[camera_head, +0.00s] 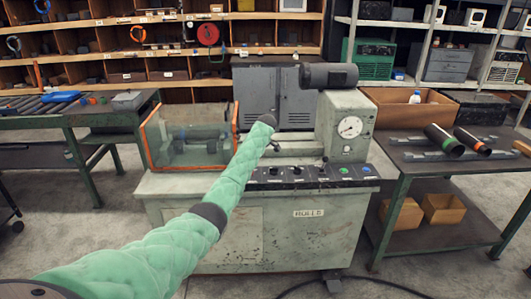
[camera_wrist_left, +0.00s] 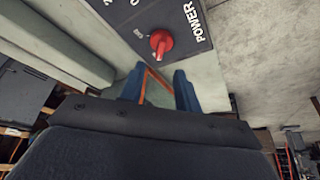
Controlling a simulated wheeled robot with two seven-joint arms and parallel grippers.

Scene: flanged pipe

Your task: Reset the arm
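My left arm, in a green quilted sleeve, reaches from the lower left of the head view up over the grey machine (camera_head: 280,230). A red power knob (camera_wrist_left: 162,42) on a dark plate lies just beyond the fingers. My right gripper is in neither view.
An orange-edged clear guard (camera_head: 150,140) stands on the machine's left, a pressure gauge (camera_head: 350,127) on its right. A right-hand workbench (camera_head: 415,165) carries two dark cylinders (camera_head: 444,140). A left-hand bench (camera_head: 70,118) has rollers. Open floor (camera_head: 120,225) lies left of the machine.

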